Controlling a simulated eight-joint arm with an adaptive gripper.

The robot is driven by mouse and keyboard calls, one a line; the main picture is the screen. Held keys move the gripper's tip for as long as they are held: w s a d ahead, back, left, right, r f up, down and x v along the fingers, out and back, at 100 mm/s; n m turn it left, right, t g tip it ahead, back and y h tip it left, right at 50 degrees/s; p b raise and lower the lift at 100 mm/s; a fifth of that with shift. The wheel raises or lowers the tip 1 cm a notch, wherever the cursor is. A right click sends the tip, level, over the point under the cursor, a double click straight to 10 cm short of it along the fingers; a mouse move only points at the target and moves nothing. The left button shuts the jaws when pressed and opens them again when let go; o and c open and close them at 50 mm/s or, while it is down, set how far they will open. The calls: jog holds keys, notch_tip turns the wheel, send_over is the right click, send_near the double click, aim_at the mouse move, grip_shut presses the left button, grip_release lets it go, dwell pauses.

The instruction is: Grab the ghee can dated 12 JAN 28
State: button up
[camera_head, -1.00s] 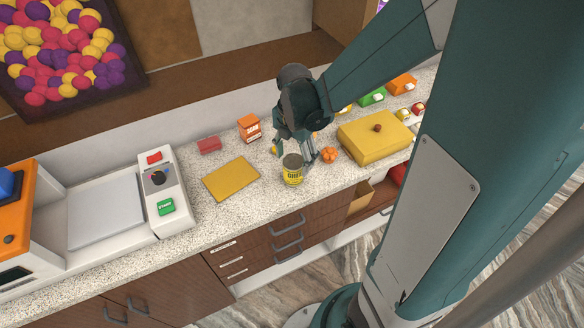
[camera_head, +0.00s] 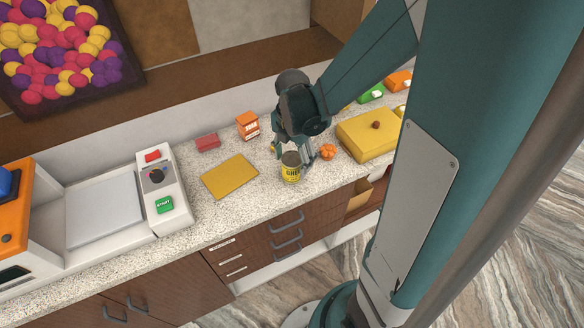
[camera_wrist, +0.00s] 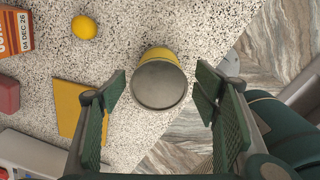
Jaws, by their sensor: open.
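One ghee can (camera_head: 291,174) stands upright on the speckled counter, with a yellow label and a grey lid. No date on it is readable in either view. In the wrist view the can's round lid (camera_wrist: 159,86) faces the camera and lies between the two green finger pads, with a gap on each side. My gripper (camera_head: 292,153) is open just behind and above the can in the head view. In the wrist view my gripper (camera_wrist: 160,88) holds nothing.
A yellow mat (camera_head: 229,176), an orange box (camera_head: 247,126) reading 04 DEC 26 in the wrist view, and a red block (camera_head: 207,141) lie left. Orange balls (camera_head: 328,152) and a yellow lidded box (camera_head: 366,136) are close right. The counter's front edge is near the can.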

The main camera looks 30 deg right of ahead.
jog(key=shift+f, duration=2.6)
jog(key=c, duration=1.3)
